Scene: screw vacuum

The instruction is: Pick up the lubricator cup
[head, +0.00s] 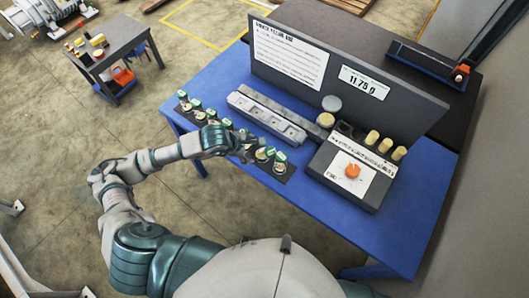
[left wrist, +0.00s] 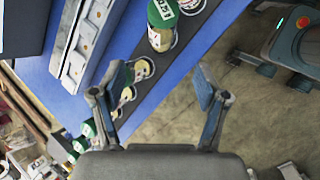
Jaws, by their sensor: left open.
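Several green-and-cream lubricator cups stand in a row on a dark strip along the near left edge of the blue table. One cup (head: 280,161) is at the row's right end, and another (head: 183,97) is at its far left end. My left gripper (head: 236,144) is above the middle of the row and hides some cups. In the left wrist view my left gripper (left wrist: 162,92) is open, with nothing between its fingers. A large green-topped cup (left wrist: 162,25) is ahead of the fingers, and a smaller cup (left wrist: 142,70) shows beside the left finger. My right gripper is not in view.
Behind the row, a pale grey block (head: 266,117) lies on the blue table (head: 225,80). To the right is a box with an orange knob (head: 352,171) and several yellow cylinders (head: 385,145). An upright dark panel (head: 345,70) stands behind them. A small side table (head: 112,45) is at upper left.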

